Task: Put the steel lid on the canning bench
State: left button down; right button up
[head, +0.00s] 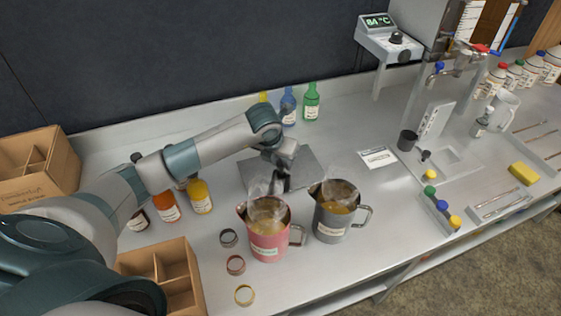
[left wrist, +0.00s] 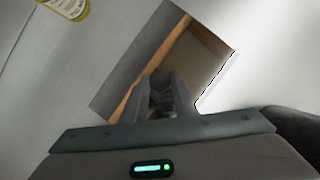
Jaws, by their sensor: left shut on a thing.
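The steel lid is a flat grey square plate (head: 310,164) over the back of the canning bench (head: 335,265), behind two steaming pitchers. My left gripper (head: 282,184) is above it, shut on its dark handle. In the left wrist view the lid (left wrist: 138,48) lies tilted in the picture, with a brown reflection, and the fingers (left wrist: 163,95) close around its handle. I cannot tell whether the lid touches the bench or hangs just above it. My right gripper is not in view.
A pink pitcher (head: 268,240) and a grey pitcher (head: 333,222) stand close in front. Amber bottles (head: 200,197), a divided box (head: 170,280) and several rings stand left. Blue and green bottles (head: 311,102) stand behind.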

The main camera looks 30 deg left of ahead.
pick_arm(q)
jog(key=c, duration=1.4)
grip_release()
jog(key=shift+c, duration=0.2)
jog(key=b+v, duration=0.1)
jog(key=v, duration=1.1)
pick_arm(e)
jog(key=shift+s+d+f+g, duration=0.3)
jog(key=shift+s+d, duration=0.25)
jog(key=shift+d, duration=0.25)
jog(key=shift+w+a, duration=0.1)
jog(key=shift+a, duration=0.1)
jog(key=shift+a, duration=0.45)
